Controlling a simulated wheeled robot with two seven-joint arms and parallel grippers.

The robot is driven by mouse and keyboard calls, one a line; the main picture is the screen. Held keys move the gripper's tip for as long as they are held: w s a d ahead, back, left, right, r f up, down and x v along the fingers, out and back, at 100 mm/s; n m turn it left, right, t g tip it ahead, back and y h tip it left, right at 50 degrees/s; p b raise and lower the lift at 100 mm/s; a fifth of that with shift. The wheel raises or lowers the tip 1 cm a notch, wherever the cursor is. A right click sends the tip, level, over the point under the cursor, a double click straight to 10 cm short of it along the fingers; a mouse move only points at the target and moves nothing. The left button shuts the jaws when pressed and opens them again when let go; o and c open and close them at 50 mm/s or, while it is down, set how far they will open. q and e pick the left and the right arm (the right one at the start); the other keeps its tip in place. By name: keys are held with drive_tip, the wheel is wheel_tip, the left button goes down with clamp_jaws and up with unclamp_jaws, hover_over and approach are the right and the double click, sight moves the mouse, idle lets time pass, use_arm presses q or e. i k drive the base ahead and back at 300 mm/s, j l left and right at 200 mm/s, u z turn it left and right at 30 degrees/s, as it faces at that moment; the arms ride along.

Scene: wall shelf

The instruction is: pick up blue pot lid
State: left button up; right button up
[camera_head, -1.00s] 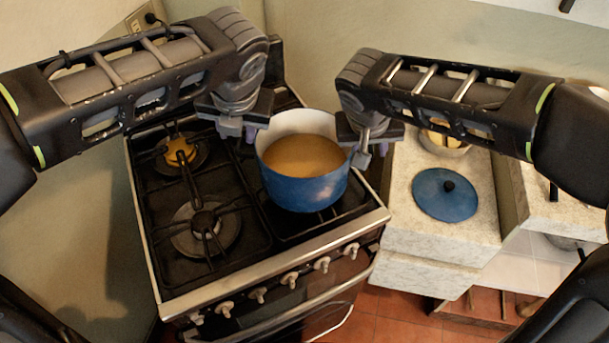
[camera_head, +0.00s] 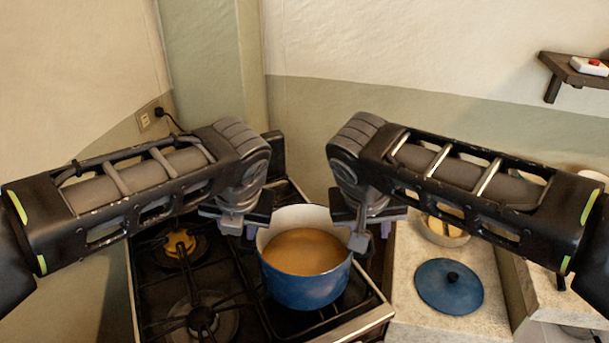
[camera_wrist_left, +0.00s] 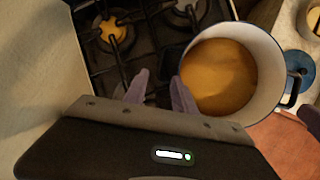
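The blue pot lid (camera_head: 438,295), round with a dark knob, lies flat on the pale counter right of the stove. Part of it shows at the right edge of the left wrist view (camera_wrist_left: 298,62). A blue pot (camera_head: 303,291) with orange-brown contents stands on the stove. My right gripper (camera_head: 372,236) hangs at the pot's right rim, left of the lid and apart from it; its fingers look spread and empty. My left gripper (camera_head: 240,228) is at the pot's left side. In the left wrist view its two fingers (camera_wrist_left: 160,90) are apart with nothing between them.
The stove's left burners (camera_head: 201,318) are bare. A bowl (camera_head: 444,232) stands behind the lid on the counter (camera_head: 408,318). A wall shelf (camera_head: 572,72) with a small red and white object is at the upper right. The counter around the lid is mostly clear.

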sight(450, 287)
drive_tip(key=k+l, duration=0.3)
drive_tip(key=k, duration=0.15)
drive_tip(key=k+l, duration=0.25)
drive_tip(key=k, duration=0.25)
